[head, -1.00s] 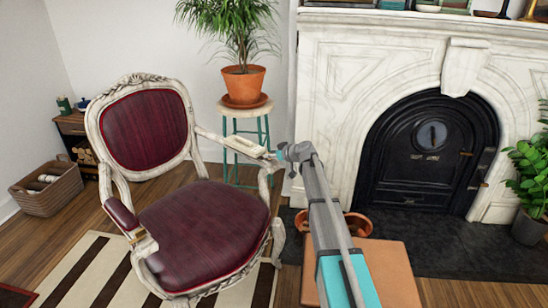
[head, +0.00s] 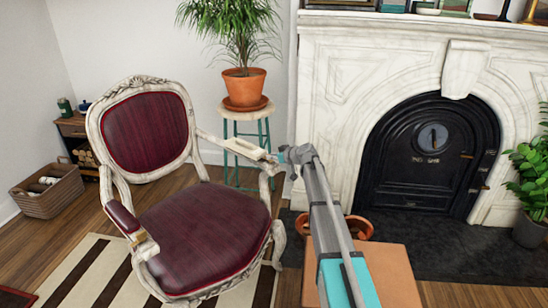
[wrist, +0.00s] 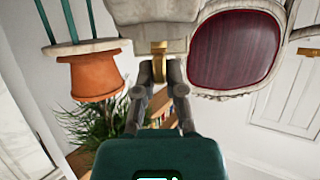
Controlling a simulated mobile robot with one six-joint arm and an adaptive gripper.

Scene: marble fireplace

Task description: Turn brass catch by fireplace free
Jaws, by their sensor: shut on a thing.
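The brass catch (wrist: 159,47) shows in the wrist view at the edge of a pale carved part of the armchair, between my fingertips. My gripper (wrist: 159,64) is shut on this small brass piece. In the head view, my gripper (head: 275,160) is at the front end of the armchair's right armrest, left of the fireplace. The catch is too small and too covered by my gripper there to make out its angle. The armchair (head: 205,230) has a dark red seat and back.
A potted plant (head: 243,85) on a teal-legged stool stands close behind my gripper. The marble fireplace (head: 345,75) with a black door is to the right. Terracotta pots (head: 358,227) stand on the hearth. A striped rug (head: 85,270) lies at left.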

